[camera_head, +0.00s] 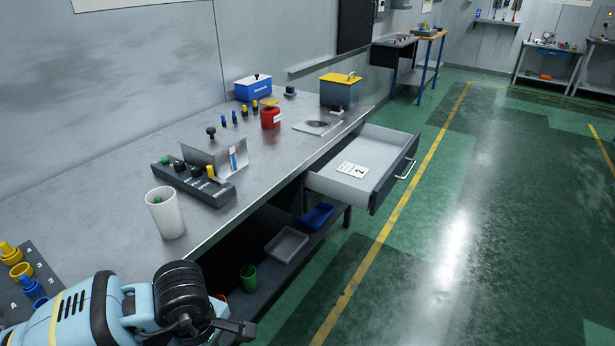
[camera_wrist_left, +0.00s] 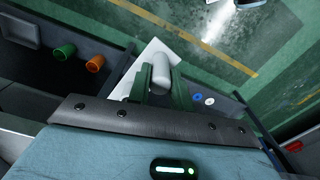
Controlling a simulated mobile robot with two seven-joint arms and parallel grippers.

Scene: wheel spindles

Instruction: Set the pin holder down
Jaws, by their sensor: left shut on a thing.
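My left gripper (camera_head: 236,328) is at the bottom of the head view, in front of the workbench's near edge. In the left wrist view its dark green fingers (camera_wrist_left: 163,88) are shut on a light grey, rounded piece (camera_wrist_left: 161,72). I cannot tell whether this piece is the pin holder or part of it. A pale flat panel (camera_wrist_left: 151,50) shows behind it. On the bench, a dark block with coloured pins (camera_head: 222,192) stands beside a metal bracket. Another numbered block with yellow and blue pins (camera_head: 40,262) is at the left edge. My right gripper is out of view.
A white cup (camera_head: 166,214) stands near the bench's front edge. An open drawer (camera_head: 375,189) juts out with a card inside. A green cup (camera_head: 248,277) and a grey tray (camera_head: 287,244) are on the shelf below. Clear bench top (camera_head: 105,226) lies left of the white cup.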

